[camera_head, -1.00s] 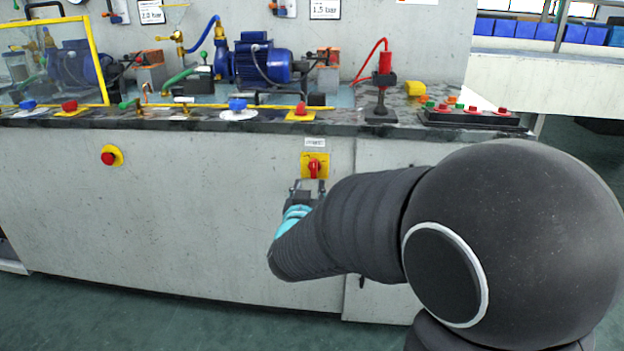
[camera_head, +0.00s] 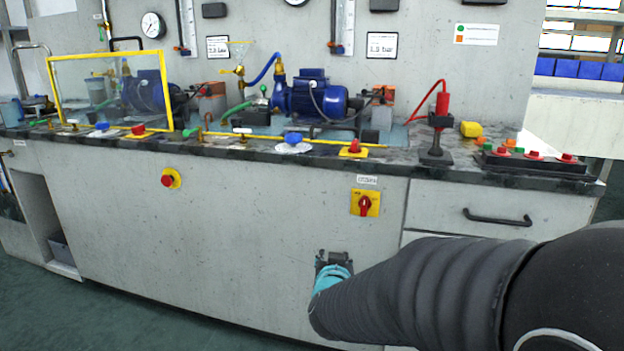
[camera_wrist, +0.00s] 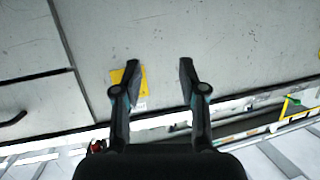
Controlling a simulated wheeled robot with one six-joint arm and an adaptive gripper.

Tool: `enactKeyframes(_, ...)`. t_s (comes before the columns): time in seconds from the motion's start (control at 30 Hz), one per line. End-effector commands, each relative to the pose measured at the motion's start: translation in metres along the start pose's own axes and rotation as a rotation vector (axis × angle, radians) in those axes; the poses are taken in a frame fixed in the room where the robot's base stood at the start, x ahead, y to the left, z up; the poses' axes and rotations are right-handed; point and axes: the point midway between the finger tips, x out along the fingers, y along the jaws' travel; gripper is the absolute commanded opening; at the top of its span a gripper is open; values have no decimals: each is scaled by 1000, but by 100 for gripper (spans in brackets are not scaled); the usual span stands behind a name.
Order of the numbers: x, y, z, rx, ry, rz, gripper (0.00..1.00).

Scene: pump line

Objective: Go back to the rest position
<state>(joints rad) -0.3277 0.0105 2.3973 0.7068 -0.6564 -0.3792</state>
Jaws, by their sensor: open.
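My gripper (camera_head: 333,260) is in front of the grey cabinet front, below and left of the red rotary switch (camera_head: 365,205) on its yellow plate. In the wrist view my gripper (camera_wrist: 159,72) has its two black fingers wide apart with nothing between them. The yellow plate (camera_wrist: 142,82) shows there partly behind the left finger, and the finger hides the switch knob. In the head view the gripper stands clear of the switch.
The bench top (camera_head: 250,148) above holds a blue pump (camera_head: 310,97), a red tool in a stand (camera_head: 440,115) and a button box (camera_head: 535,160). A red emergency button (camera_head: 170,180) sits left on the cabinet front. A drawer handle (camera_head: 497,217) juts out at right.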

Motion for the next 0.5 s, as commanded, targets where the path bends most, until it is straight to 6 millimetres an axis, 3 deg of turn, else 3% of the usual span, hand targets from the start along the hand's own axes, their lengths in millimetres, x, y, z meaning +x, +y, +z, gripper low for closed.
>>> enactKeyframes(0.1,-11,-22,36,0,-177,-111,42)
enactKeyframes(0.23,-36,-35,61,-10,-356,-205,42)
enactKeyframes(0.37,-71,-35,78,-31,-523,-268,42)
enactKeyframes(0.5,-116,-18,86,-72,-694,-283,42)
